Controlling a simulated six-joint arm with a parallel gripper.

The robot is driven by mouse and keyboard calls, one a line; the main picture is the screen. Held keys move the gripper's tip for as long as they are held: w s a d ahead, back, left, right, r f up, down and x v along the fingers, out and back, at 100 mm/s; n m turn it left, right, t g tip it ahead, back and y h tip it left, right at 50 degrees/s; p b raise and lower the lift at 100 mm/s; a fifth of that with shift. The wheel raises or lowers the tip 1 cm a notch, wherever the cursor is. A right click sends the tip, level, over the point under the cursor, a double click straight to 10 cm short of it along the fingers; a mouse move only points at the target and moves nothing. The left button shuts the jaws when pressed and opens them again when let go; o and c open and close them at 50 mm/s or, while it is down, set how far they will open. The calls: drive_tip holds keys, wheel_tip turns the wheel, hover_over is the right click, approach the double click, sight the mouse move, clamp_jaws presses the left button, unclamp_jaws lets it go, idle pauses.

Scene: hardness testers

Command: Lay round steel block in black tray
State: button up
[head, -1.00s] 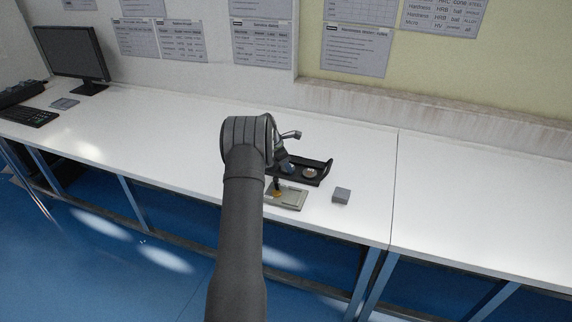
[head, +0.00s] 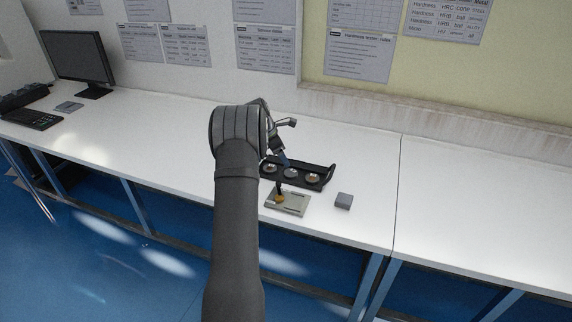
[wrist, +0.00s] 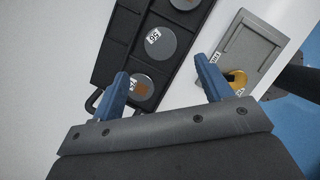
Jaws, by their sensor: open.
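The black tray (head: 324,184) lies on the white bench and also shows in the wrist view (wrist: 119,37). Three round steel blocks lie in it in a row. In the wrist view these are the near block (wrist: 144,92), the middle block (wrist: 164,40) and the far block (wrist: 184,3), which is cut by the frame edge. My gripper (wrist: 162,70) is open, with nothing between its blue fingers. It is above the tray, its left finger overlapping the near block in the picture. In the head view my gripper (head: 285,161) is partly hidden by my arm.
A grey plate (head: 296,207) with a brass-coloured piece (wrist: 237,78) lies in front of the tray. A small grey square block (head: 344,201) stands to its right. A monitor (head: 76,60) and keyboard (head: 32,119) are far left. The bench's right side is clear.

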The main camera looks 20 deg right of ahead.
sight(291, 173)
drive_tip(key=shift+v, duration=1.8)
drive_tip(key=x, duration=1.2)
drive_tip(key=shift+f, duration=0.3)
wheel_tip(291, 173, up, 3)
drive_tip(key=shift+f, duration=0.15)
drive_tip(key=shift+r, duration=0.7)
drive_tip(key=shift+f, duration=0.1)
